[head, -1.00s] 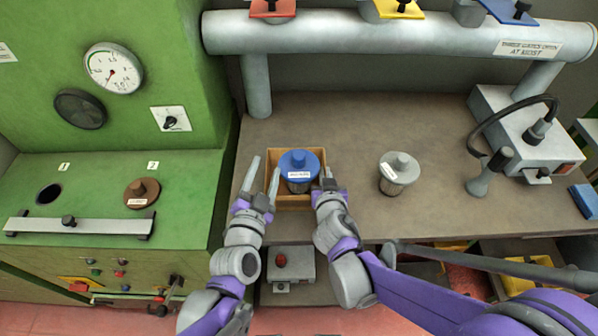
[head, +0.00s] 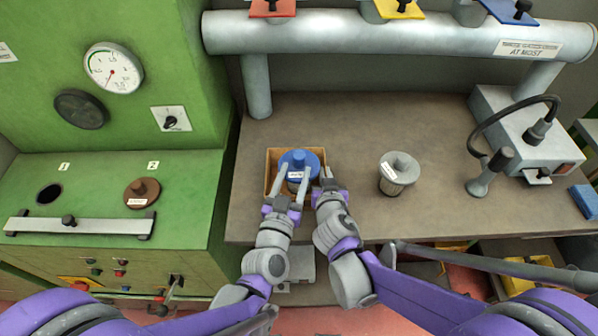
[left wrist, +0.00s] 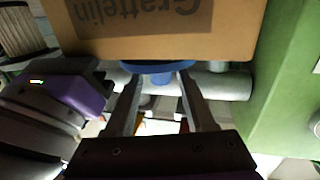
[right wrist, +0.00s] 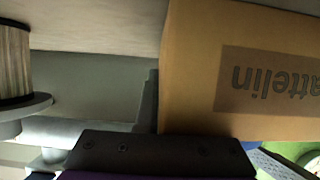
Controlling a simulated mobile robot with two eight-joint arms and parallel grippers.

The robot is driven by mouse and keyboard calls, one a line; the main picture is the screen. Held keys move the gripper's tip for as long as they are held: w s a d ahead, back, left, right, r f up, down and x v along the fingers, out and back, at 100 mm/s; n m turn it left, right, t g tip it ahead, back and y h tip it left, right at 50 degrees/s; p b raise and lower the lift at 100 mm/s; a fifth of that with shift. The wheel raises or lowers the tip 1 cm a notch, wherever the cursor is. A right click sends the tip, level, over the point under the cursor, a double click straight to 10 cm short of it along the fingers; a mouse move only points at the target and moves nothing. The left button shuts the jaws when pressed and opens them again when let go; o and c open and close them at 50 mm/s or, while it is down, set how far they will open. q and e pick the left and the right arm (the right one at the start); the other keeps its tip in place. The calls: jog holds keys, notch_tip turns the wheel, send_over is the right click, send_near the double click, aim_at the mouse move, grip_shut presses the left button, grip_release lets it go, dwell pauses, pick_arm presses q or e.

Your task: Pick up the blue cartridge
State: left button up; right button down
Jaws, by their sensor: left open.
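The blue cartridge (head: 299,158) stands upright in a small open tan box (head: 272,186) on the bench. It has a wide blue top with a knob and a white label. My left gripper (head: 292,186) is open at the box's front side, its fingers pointing toward the cartridge and overlapping its front in the head view. In the left wrist view the blue rim (left wrist: 157,65) shows between and beyond the open fingertips; contact cannot be told. My right gripper (head: 326,182) is at the box's right side; its finger opening is unclear. The box wall fills much of the right wrist view (right wrist: 190,70).
A grey-topped cartridge (head: 398,172) stands to the right on the bench. A brown one (head: 141,192) sits in the green cabinet top at the left. A thick grey pipe (head: 370,34) runs along the back. Bench space between the box and the grey cartridge is clear.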

aim_at(298, 165)
pick_arm(q)
jog(key=x, duration=0.5)
jog(key=shift+s, duration=0.1)
grip_shut()
jog(key=shift+r, duration=0.1)
dwell(1.1)
